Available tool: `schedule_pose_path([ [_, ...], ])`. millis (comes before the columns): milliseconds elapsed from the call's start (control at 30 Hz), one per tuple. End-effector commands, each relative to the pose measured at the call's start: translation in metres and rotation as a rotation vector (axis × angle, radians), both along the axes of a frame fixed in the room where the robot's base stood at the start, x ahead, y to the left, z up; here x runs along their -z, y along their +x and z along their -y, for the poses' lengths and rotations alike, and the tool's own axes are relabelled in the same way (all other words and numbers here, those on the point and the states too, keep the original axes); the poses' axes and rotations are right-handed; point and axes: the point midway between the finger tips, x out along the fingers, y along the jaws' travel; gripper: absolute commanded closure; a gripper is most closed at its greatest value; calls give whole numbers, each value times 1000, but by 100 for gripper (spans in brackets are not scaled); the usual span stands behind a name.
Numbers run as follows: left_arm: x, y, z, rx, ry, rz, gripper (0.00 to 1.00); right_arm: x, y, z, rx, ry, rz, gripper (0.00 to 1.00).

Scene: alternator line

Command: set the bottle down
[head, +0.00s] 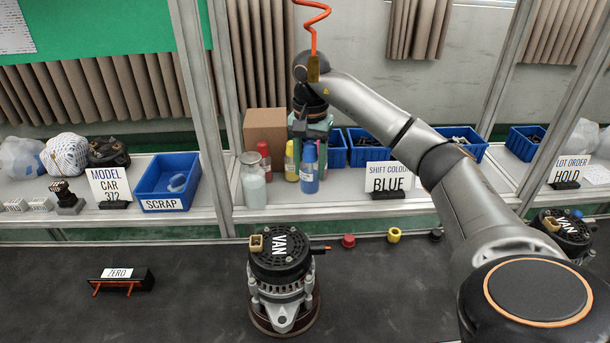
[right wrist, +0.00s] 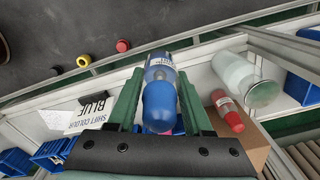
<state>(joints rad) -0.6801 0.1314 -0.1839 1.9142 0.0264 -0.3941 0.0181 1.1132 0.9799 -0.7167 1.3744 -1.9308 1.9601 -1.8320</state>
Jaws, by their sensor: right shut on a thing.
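A blue bottle (head: 309,168) is upright at the shelf, in front of a yellow bottle (head: 291,162). My right gripper (head: 308,138) reaches down over it from above and is shut on it. In the right wrist view the blue bottle (right wrist: 160,92) lies between the two green fingers (right wrist: 160,105). I cannot tell whether its base touches the shelf (head: 340,194) or hangs just above it. My left gripper is not in view.
A milky glass bottle (head: 253,180) and red bottle (head: 264,161) stand left of it. The BLUE sign (head: 388,180) is to the right, with blue bins (head: 365,148) behind. A cardboard box (head: 262,128) is behind. An alternator (head: 282,270) stands on the dark bench.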

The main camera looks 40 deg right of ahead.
Motion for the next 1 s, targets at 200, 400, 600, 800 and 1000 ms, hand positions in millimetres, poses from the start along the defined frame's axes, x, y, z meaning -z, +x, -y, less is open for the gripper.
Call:
schedule_pose_path([
  [200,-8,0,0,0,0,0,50,19,31,12,1,4,-3,100],
  [400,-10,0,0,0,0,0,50,48,52,21,1,2,0,100],
  [600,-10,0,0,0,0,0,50,61,62,26,0,2,1,100],
  [800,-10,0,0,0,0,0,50,69,68,28,0,1,0,100],
  [1000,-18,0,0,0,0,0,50,95,69,29,-1,0,-1,100],
])
